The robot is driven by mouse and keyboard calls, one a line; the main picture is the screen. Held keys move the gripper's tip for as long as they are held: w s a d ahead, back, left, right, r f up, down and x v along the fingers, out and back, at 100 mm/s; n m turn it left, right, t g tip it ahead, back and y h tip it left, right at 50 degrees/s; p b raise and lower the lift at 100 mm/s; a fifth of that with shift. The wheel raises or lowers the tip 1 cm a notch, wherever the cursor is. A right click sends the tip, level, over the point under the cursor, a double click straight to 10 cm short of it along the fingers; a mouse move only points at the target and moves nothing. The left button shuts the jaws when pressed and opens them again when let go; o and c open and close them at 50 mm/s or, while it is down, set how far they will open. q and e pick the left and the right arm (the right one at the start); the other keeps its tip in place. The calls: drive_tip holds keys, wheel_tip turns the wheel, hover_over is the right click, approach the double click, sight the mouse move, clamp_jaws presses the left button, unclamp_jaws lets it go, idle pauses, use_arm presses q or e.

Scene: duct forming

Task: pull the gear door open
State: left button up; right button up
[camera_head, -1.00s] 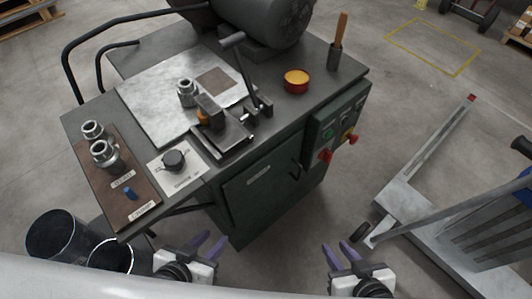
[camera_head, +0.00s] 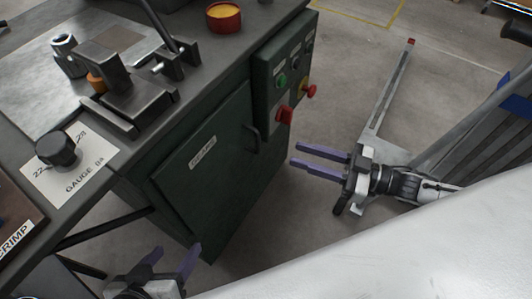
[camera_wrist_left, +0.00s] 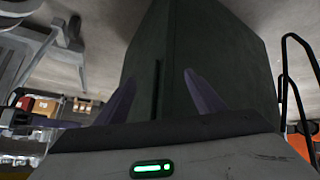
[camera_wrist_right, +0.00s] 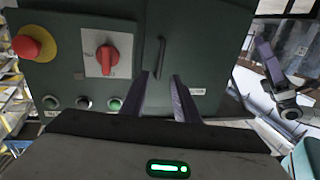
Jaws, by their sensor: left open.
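The gear door (camera_head: 205,160) is a dark green panel on the cabinet front with a small white label. It looks shut. Its dark bar handle (camera_head: 252,137) is near the door's right edge and also shows in the right wrist view (camera_wrist_right: 161,58). My right gripper (camera_head: 297,154) is open and empty, to the right of the handle and apart from it. In the right wrist view the handle lies ahead, between the fingertip directions. My left gripper (camera_head: 174,256) is open and empty, low in front of the cabinet's lower left; its wrist view shows the cabinet side (camera_wrist_left: 205,50).
Right of the door, a control panel (camera_head: 287,75) carries a red switch (camera_head: 284,115), buttons and a red emergency knob (camera_head: 309,91) that stick out. The bench top above holds a clamp tool (camera_head: 130,90) and a gauge knob (camera_head: 56,149). A grey wheeled frame (camera_head: 385,110) stands at right.

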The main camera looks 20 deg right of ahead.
drive_tip(key=b+x, duration=0.2)
drive_tip(key=x, duration=0.8)
clamp_jaws()
